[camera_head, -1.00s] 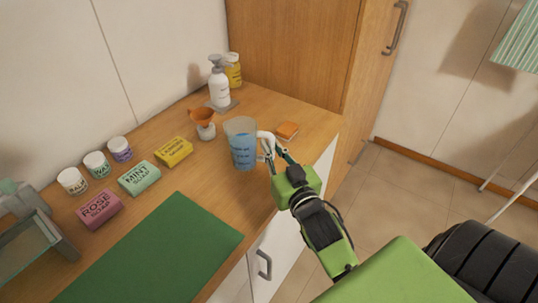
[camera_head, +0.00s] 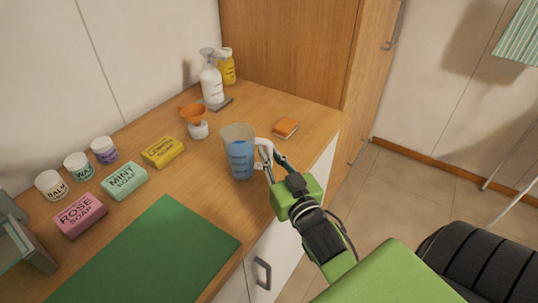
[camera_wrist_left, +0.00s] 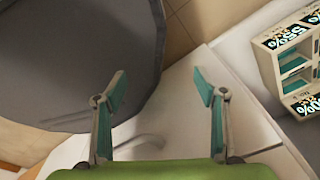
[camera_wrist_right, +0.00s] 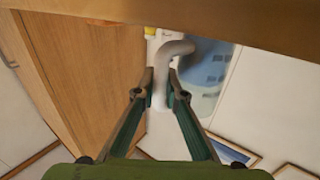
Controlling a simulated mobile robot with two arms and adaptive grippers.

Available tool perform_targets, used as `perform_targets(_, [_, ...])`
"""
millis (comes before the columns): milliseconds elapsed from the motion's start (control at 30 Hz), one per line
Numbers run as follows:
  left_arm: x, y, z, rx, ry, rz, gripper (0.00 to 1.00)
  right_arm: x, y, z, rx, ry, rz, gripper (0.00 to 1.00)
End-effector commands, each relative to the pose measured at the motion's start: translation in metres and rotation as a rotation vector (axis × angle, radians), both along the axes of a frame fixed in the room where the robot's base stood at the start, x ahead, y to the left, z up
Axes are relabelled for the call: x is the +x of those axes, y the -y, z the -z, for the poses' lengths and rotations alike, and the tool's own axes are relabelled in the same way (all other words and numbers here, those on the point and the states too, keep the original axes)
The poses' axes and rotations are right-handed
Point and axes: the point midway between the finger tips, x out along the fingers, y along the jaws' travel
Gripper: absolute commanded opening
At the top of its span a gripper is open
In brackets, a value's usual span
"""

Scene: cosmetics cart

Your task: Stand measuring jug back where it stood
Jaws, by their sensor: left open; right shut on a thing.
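The measuring jug (camera_head: 239,158) is a clear, upright cup with blue contents or markings and a pale handle. It is over the wooden counter (camera_head: 258,104), near its front edge; I cannot tell whether its base touches the wood. My right gripper (camera_head: 267,158) is shut on the handle, on the jug's right side. The right wrist view shows the pale handle between its fingers (camera_wrist_right: 160,88) and the blue-marked jug (camera_wrist_right: 207,75) behind. My left gripper (camera_wrist_left: 160,84) is open and empty in the left wrist view; it is outside the head view.
An orange funnel on a white jar (camera_head: 197,129) stands left of the jug. Lemon soap (camera_head: 163,151), mint soap (camera_head: 124,180) and a green mat (camera_head: 150,250) lie left. A white bottle (camera_head: 211,82) stands behind.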

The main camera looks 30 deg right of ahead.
Motion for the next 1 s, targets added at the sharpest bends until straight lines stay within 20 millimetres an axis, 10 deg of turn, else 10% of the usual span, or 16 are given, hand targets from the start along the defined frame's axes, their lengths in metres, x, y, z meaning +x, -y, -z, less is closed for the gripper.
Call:
perform_targets(100, [-0.005,0.000,0.002,0.001,-0.007,0.000,0.65,0.000,0.000,0.002,0.000,0.004,-0.001,0.00])
perform_targets(200, [-0.007,0.000,0.002,0.001,-0.010,0.000,0.65,0.000,0.000,0.003,0.000,0.000,0.000,0.28])
perform_targets(600, [-0.007,-0.001,0.001,0.001,-0.010,0.000,0.65,-0.003,-0.001,0.001,0.000,-0.001,0.000,0.28])
perform_targets(1000, [-0.005,-0.001,0.014,0.001,-0.009,0.000,0.65,-0.071,-0.014,0.003,0.003,-0.006,0.001,0.28])
